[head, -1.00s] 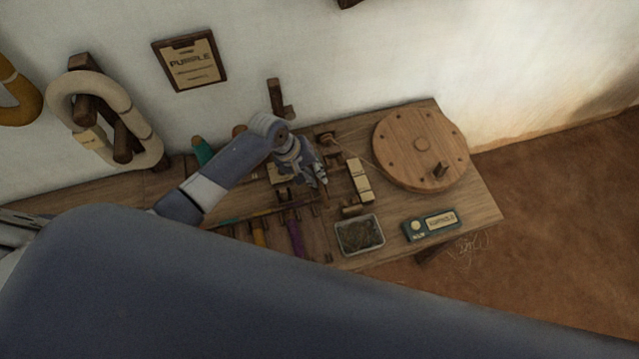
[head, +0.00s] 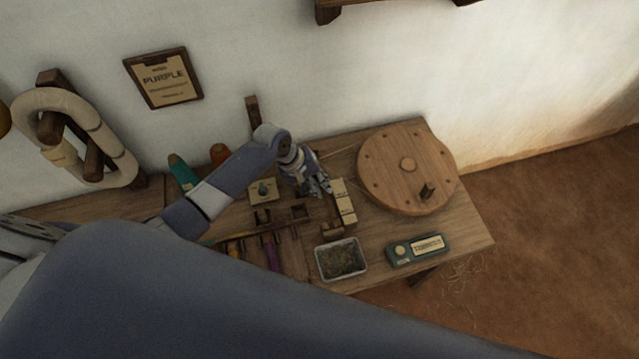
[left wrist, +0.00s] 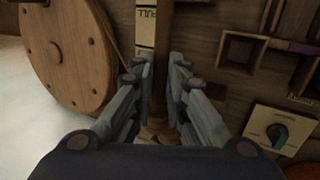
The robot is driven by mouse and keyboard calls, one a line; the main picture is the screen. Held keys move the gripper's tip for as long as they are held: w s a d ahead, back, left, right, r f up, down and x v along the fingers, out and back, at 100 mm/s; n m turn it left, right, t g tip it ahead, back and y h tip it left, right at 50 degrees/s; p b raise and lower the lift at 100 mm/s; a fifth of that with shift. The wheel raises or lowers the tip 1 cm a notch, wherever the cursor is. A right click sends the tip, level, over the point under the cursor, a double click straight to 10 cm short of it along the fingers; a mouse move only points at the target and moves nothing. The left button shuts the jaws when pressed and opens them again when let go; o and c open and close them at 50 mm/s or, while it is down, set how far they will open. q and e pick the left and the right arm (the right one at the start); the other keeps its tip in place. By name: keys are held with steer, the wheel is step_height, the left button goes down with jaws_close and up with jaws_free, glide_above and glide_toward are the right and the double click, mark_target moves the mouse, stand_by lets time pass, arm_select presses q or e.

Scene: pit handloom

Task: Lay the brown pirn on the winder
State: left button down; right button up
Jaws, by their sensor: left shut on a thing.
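The brown pirn (left wrist: 161,85) shows as a slim brown length between the fingers of my left gripper in the left wrist view. My left gripper (head: 322,188) is shut on it; the fingers hide much of it in the head view. The winder has a large round wooden wheel (head: 405,168), also at the left of the left wrist view (left wrist: 62,50), and a small wooden bracket (head: 332,227) nearer the tray. My gripper is above the winder's left side, beside the cream label strip (head: 344,201). I cannot tell whether the pirn touches the winder. My right gripper is out of view.
A rack with a purple pirn (head: 273,256) and other pirns lies left of the winder. A tray of dark scraps (head: 341,259) and a green labelled box (head: 418,250) stand at the front. A knob plate (head: 263,190) and thread cones are behind. The wall bounds the back.

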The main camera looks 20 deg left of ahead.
arm_select(q)
step_height(320, 180, down, 2)
steer(key=shift+f+b, duration=0.1)
steer(key=shift+b, duration=0.7)
steer(key=shift+f, duration=0.25)
steer(key=shift+f+b, duration=0.7)
steer(key=shift+f, duration=0.75)
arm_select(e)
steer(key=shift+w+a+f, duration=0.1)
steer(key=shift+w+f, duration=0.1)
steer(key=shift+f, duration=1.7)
arm_select(q)
steer(key=c, duration=1.5)
jaws_free()
steer(key=o, duration=0.3)
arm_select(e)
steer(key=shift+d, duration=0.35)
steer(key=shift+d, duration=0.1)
